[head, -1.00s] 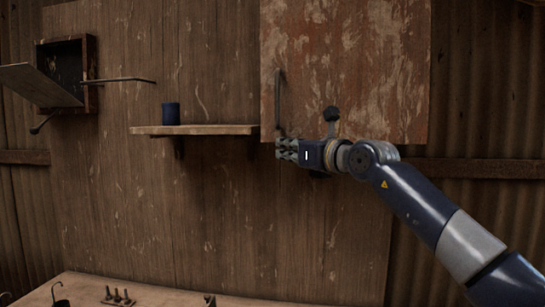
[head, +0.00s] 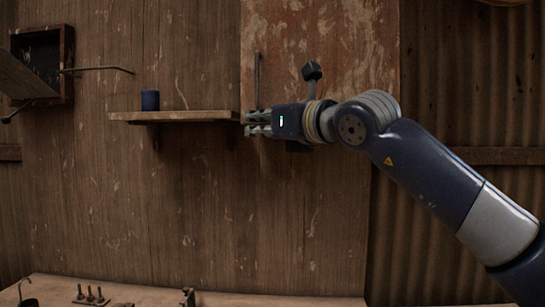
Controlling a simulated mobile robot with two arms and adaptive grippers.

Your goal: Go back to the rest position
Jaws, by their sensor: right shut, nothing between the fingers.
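My right gripper (head: 249,123) is in the middle of the head view, with its arm coming in from the right. Its fingers point left and are shut with nothing between them. My left gripper is not in view.
A dark blue cup (head: 150,100) stands on the shelf. An open wall box (head: 67,65) with a lowered flap (head: 22,74) and a rod (head: 105,69) is at the left. A workbench (head: 230,300) with small pegs (head: 90,294) runs along the bottom. The wall between is bare.

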